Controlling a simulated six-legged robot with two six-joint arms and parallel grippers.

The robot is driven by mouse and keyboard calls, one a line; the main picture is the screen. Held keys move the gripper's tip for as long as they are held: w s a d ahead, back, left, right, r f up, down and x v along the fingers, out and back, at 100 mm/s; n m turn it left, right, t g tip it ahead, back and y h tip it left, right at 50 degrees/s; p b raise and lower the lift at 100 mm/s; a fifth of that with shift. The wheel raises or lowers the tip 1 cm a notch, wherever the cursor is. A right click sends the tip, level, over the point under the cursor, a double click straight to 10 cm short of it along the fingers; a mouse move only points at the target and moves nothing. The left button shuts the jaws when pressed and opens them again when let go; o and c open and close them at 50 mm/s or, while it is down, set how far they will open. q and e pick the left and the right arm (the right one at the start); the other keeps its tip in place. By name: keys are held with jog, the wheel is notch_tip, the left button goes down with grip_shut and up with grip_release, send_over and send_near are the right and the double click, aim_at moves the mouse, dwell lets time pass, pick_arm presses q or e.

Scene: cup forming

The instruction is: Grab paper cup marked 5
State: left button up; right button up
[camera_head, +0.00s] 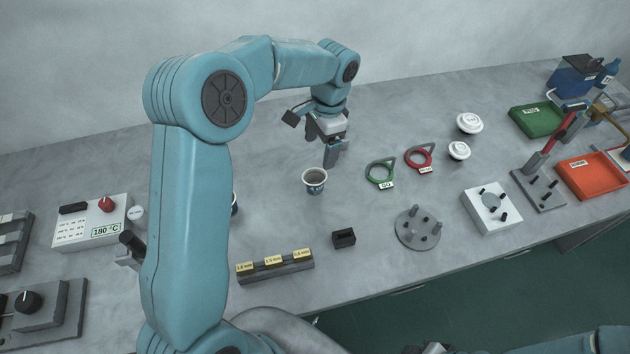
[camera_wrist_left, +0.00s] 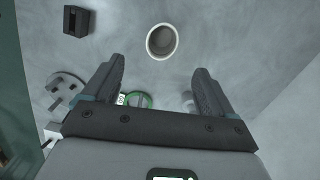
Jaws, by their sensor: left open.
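A paper cup (camera_head: 314,181) with a dark patterned side and a pale rim stands upright on the grey bench, near the middle of the head view. Its number cannot be read. In the left wrist view the open mouth of the cup (camera_wrist_left: 161,42) shows beyond and between the fingertips. My left gripper (camera_head: 333,160) points down just behind and to the right of the cup, open and empty, apart from it. Its two fingers (camera_wrist_left: 158,72) are spread in the wrist view. A second cup (camera_head: 234,203) is mostly hidden behind my left arm. My right gripper is not seen.
A green ring (camera_head: 380,173) and a red ring (camera_head: 418,158) lie right of the cup. A small black block (camera_head: 343,238) and a labelled gauge rack (camera_head: 275,265) are in front. A heater box (camera_head: 92,222) stands left.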

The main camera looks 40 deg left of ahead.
pick_arm(q)
send_over(316, 171)
jog(key=s+d, duration=0.2)
notch_tip(316, 171, down, 4)
jog(key=f, duration=0.2)
jog(key=f+p, duration=0.1)
jog(key=a+f, duration=0.1)
jog(key=f, duration=0.1)
jog(key=shift+w+f+p, duration=0.1)
jog(key=shift+f+p, duration=0.2)
jog(key=shift+f, duration=0.05)
jog(key=shift+d+r, duration=0.1)
jog(key=shift+d, duration=0.05)
jog(key=c, duration=1.4)
